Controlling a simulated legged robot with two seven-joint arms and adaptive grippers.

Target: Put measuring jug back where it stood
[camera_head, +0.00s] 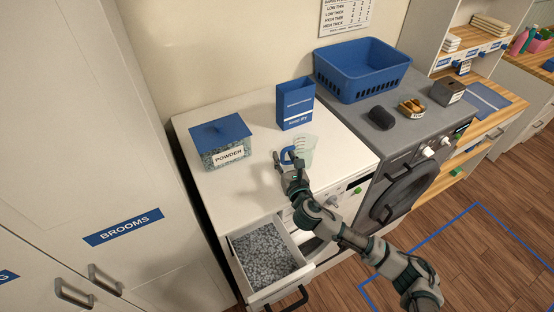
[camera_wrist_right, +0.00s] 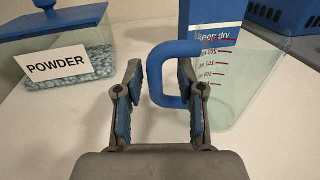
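The measuring jug (camera_head: 307,150) is clear with red markings and a blue handle. It appears upright on the white washing machine's top (camera_head: 225,186), in front of the blue "keep dry" box (camera_head: 295,104). In the right wrist view the jug (camera_wrist_right: 238,88) is at the right, its handle (camera_wrist_right: 155,75) pointing left. My right gripper (camera_head: 281,162) is at the handle. In the wrist view its fingers (camera_wrist_right: 160,98) are apart, with the handle's outer bar between them and a gap to the left finger. My left gripper is out of view.
A powder container (camera_head: 228,155) with a blue lid stands left of the jug. A blue basket (camera_head: 362,75) and small items sit on the grey machine. The white top's front left is clear.

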